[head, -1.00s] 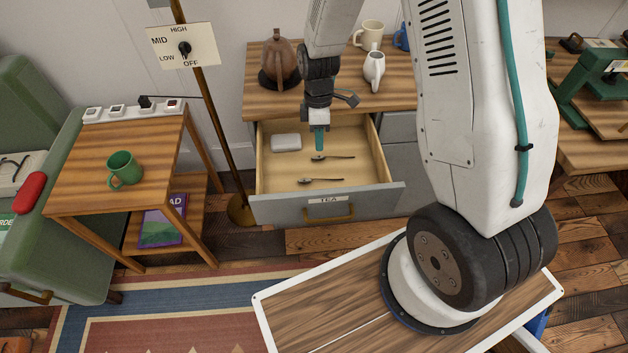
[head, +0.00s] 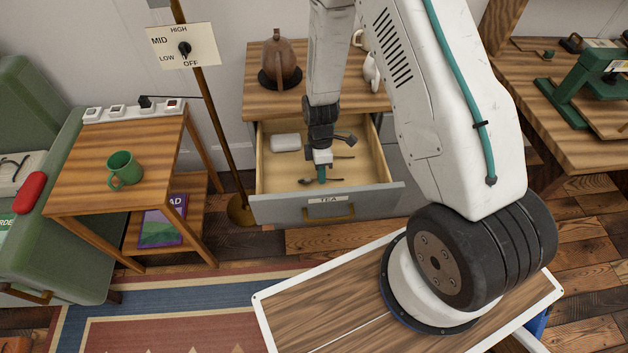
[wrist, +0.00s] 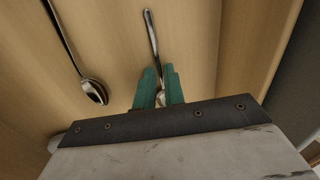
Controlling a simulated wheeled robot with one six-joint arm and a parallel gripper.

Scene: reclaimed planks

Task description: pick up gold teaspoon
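Two spoons lie in the open drawer; both look grey and shiny, neither clearly gold. The nearer spoon (head: 335,180) has its bowl to the left. In the wrist view its handle (wrist: 151,35) runs up from between my fingertips, and its bowl is partly hidden by them. The farther spoon (head: 345,157) is partly hidden by my gripper; in the wrist view it lies to the left (wrist: 93,90), clear of the fingers. My gripper (head: 321,180), with teal fingers (wrist: 159,80), points down over the nearer spoon. A narrow gap shows between the fingers; contact cannot be told.
The drawer (head: 365,198), labelled TEA, has wooden walls close around my gripper. A white box (head: 285,142) lies at its back left. A brown teapot (head: 281,62) and white vessels stand on the top above. A green mug (head: 124,168) is on the side table.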

